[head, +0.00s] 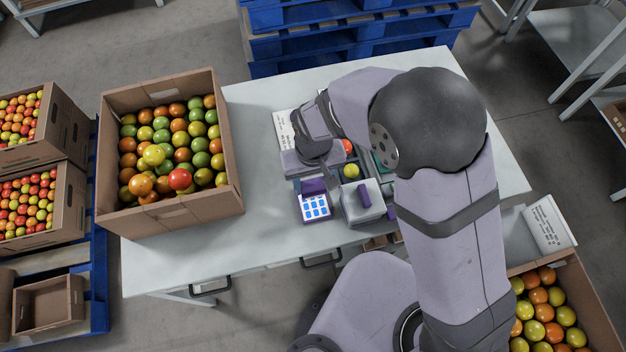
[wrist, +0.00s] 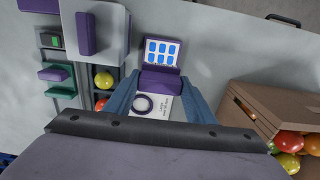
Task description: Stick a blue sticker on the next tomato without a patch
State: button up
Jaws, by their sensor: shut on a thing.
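A sheet of several blue stickers (head: 316,207) lies on the table with a purple block (head: 314,187) at its edge; sheet (wrist: 162,50) and block (wrist: 160,82) also show in the wrist view. My gripper (wrist: 162,88) has its two blue-grey fingers on either side of the purple block and is shut on it. In the head view the fingers are mostly hidden by my wrist. A yellow tomato (head: 351,171) and a red-orange tomato (head: 347,146) sit in a rack beside the gripper; the yellow one also shows in the wrist view (wrist: 103,80). I cannot tell whether either carries a patch.
A grey box with a purple handle (head: 350,211) stands right of the stickers. A teal piece (wrist: 62,75) with a purple handle is beyond it. A white card with a dark ring (wrist: 172,104) lies under my gripper. A tomato carton (head: 222,205) stands at left; bare table lies between.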

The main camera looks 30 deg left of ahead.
jog(key=shift+w, duration=0.1)
jog(key=w+r+p, duration=0.1)
jog(key=w, duration=0.8)
jog(key=w+r+p, duration=0.2)
jog(key=w, duration=0.7)
jog(key=shift+w+a+r+p, duration=0.15)
jog(key=shift+a+r+p, duration=0.1)
jog(key=shift+r+p, duration=0.05)
jog(key=shift+f, duration=0.1)
jog(key=shift+f+b, duration=2.05)
jog(key=shift+f, duration=0.8)
jog(key=shift+f+b, duration=0.3)
jog(key=shift+f, duration=0.3)
notch_tip(320, 180, up, 7)
jog(key=p, duration=0.4)
jog(key=shift+p, duration=0.35)
